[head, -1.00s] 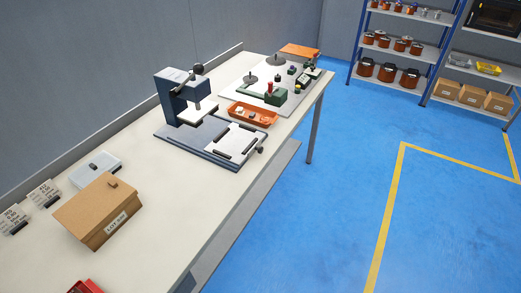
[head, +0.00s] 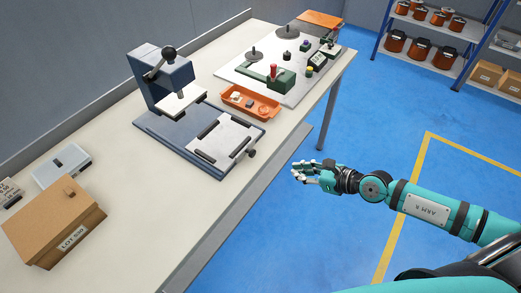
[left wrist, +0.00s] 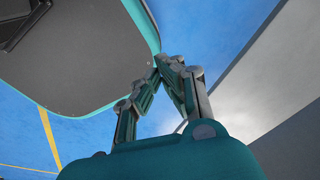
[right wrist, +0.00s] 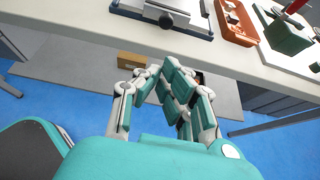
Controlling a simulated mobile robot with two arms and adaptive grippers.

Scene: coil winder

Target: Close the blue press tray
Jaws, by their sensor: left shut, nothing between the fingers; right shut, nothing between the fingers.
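The blue press (head: 166,80) stands on the workbench, with a lever and black ball knob on top. The tray's front edge also shows at the top of the right wrist view (right wrist: 168,14). My right gripper (head: 297,170) is shut and empty, off the bench's front edge, to the right of and apart from the tray. My left gripper (left wrist: 170,62) is shut and empty in the left wrist view, away from the press; the head view does not show it.
An orange bin (head: 250,103) with small parts lies right behind the tray. A white board (head: 262,72) with fixtures is farther back. A wooden lot box (head: 50,220) and a pale tray (head: 62,165) are at left. Floor before the bench is clear.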

